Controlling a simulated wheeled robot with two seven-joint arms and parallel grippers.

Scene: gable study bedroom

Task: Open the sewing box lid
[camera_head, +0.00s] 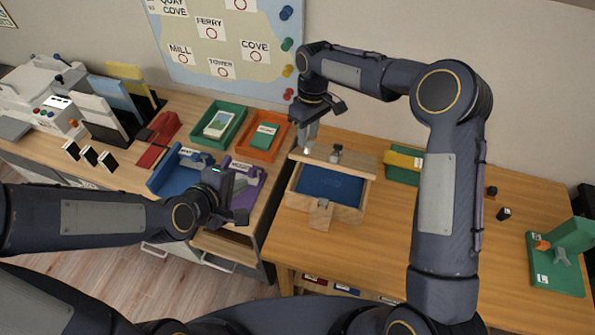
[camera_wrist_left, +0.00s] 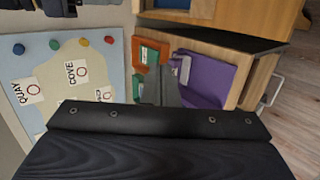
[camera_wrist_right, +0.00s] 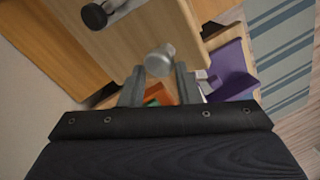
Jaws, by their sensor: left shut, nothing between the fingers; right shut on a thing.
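The wooden sewing box (camera_head: 291,198) stands on the desk in the head view, with its blue-lined inside showing. Its wooden lid (camera_head: 352,164) lies across the far side of the box, clear of most of the opening. The lid also fills the upper middle of the right wrist view (camera_wrist_right: 130,45). My right gripper (camera_head: 308,143) is shut on the left lid knob (camera_wrist_right: 158,60). A second, dark-based knob (camera_head: 336,154) stands to its right. My left gripper (camera_head: 236,186) is shut and empty, left of the box, above a purple tray.
A blue tray (camera_head: 160,180) and the purple tray (camera_head: 246,197) lie left of the box. Green (camera_head: 238,118) and orange (camera_head: 273,150) trays stand behind. A green box with a yellow item (camera_head: 404,161) is right of the lid.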

